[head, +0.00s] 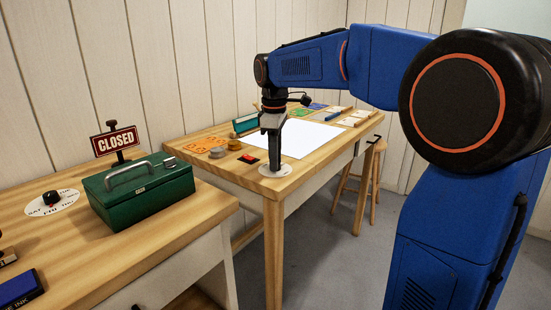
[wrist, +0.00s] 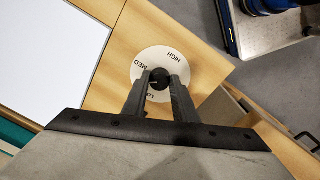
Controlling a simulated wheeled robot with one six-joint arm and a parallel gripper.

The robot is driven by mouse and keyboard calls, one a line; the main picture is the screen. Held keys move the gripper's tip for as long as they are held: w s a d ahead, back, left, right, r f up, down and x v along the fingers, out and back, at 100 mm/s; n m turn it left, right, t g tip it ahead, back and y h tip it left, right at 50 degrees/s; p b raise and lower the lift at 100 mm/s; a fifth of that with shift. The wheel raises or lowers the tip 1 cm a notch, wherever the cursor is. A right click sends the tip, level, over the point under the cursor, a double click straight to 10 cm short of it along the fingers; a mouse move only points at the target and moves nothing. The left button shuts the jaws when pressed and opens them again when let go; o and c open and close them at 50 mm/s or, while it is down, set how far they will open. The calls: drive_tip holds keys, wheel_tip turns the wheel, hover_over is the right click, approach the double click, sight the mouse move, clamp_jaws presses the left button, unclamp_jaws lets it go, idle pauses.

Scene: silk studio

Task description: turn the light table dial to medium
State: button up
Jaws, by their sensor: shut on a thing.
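The light table dial is a black knob (wrist: 158,80) on a round white plate (wrist: 190,68) near a corner of the wooden table. In the wrist view the plate reads HIGH, MED and a partly hidden word starting with L. My gripper (wrist: 159,79) is shut on the knob, one finger on each side. I cannot tell which label the knob points at. In the head view my gripper (head: 274,167) points straight down over the plate (head: 267,171) and hides the knob. The white light panel (head: 307,140) lies beside it.
A red-and-black switch (head: 249,159), small round tins (head: 215,152) and orange sheets (head: 204,145) lie left of the panel. A green cash box (head: 140,192), a CLOSED sign (head: 115,141) and a day dial (head: 52,203) stand on the nearer counter. A stool (head: 362,180) stands at the right.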

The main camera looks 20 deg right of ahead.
drive_tip(key=m, duration=0.3)
drive_tip(key=shift+m, duration=2.2)
drive_tip(key=o, duration=1)
drive_tip(key=shift+o, duration=0.2)
drive_tip(key=shift+r, duration=0.1)
wheel_tip(320, 180, up, 17)
drive_tip(key=a, duration=0.1)
drive_tip(key=shift+s+r, duration=0.15)
